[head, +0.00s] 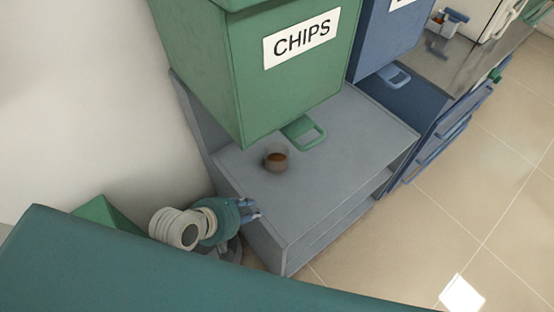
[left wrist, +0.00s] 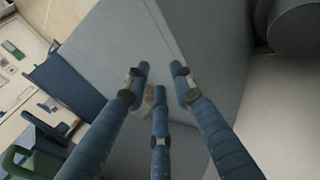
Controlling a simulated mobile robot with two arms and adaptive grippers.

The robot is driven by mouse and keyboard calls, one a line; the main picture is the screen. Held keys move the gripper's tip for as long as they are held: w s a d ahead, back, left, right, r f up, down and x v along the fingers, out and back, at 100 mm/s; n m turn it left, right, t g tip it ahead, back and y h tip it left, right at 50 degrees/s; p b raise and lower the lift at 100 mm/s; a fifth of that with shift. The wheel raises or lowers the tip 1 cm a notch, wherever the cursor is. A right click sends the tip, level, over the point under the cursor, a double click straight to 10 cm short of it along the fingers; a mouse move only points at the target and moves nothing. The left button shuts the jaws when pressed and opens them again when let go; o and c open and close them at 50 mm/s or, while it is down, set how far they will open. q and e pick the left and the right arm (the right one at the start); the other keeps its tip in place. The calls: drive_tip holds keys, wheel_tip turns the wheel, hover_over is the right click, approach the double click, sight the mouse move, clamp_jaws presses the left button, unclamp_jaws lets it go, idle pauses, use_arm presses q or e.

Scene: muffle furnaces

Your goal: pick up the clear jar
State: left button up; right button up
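The clear jar (head: 276,157), small and round with brownish contents, stands on the grey shelf top (head: 330,150) below the green CHIPS bin in the head view. My left gripper (head: 253,209) is at the near left edge of that shelf, nearer the camera than the jar and apart from it. In the left wrist view, the left gripper (left wrist: 161,72) has its blue fingers spread with nothing held. A pale patch behind the fingers there may be the jar, but it is mostly hidden. My right gripper is not in view.
The green CHIPS bin (head: 285,70) with its green handle (head: 304,132) overhangs the shelf behind the jar. A blue bin (head: 385,40) stands to its right. A white wall (head: 90,100) bounds the left. The shelf top right of the jar is clear.

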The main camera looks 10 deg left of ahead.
use_arm(q)
drive_tip(key=w+a+r+n+t, duration=0.25)
drive_tip(key=w+n, duration=0.25)
drive_tip(key=n, duration=0.5)
drive_tip(key=w+a+r+n+t, duration=0.2)
drive_tip(key=w+n+t, duration=0.3)
drive_tip(key=n, duration=0.6)
drive_tip(key=shift+g+h, duration=0.3)
drive_tip(key=shift+g, duration=0.45)
drive_tip(key=shift+a+b+x, duration=0.15)
drive_tip(key=shift+x, duration=2.7)
drive_tip(key=shift+a+b+x, duration=0.15)
drive_tip(key=shift+a+x, duration=0.05)
drive_tip(key=shift+x, duration=2.65)
clamp_jaws()
